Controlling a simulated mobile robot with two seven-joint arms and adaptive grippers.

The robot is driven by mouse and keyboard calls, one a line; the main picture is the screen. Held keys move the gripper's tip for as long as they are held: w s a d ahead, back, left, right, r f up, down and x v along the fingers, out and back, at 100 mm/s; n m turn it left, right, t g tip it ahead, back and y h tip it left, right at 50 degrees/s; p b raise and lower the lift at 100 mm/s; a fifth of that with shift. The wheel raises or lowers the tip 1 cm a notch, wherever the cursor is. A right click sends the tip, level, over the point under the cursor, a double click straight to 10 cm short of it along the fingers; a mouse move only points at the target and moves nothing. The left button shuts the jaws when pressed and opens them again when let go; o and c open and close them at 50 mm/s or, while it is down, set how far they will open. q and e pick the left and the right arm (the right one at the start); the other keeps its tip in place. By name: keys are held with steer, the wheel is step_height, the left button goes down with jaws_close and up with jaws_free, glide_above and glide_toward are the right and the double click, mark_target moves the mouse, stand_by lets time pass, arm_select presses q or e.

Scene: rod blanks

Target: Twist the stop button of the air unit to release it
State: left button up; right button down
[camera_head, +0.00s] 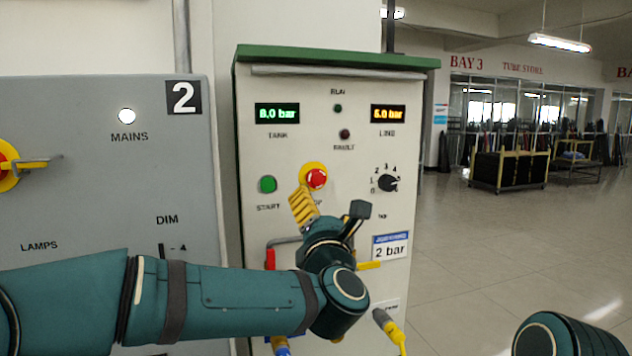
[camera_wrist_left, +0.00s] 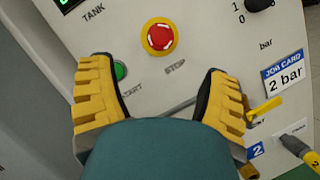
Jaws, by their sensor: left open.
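The stop button (camera_head: 317,178) is a red mushroom knob with white marks on a yellow round collar, on the light front of the air unit (camera_head: 290,90). In the left wrist view the stop button (camera_wrist_left: 160,36) lies beyond the fingertips, above the gap between them. My left gripper (camera_head: 326,208) is in front of the panel, below the button. In the left wrist view its two yellow ribbed fingers (camera_wrist_left: 161,80) are spread wide with nothing between them. I cannot see contact with the button. My right gripper is not in view.
The green start button (camera_head: 268,184) is left of the stop button, and a black dial (camera_head: 388,183) is right. Red and yellow handles and a yellow hose plug (camera_head: 386,322) are lower down. A grey cabinet (camera_head: 90,150) stands at left. The floor at right is open.

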mark_target(318, 178)
arm_select(q)
steer(key=x, duration=0.6)
steer(key=p+x, duration=0.1)
steer(key=x, duration=0.5)
steer(key=shift+w+f, duration=0.15)
steer(key=shift+f, duration=0.05)
steer(key=c, duration=1.2)
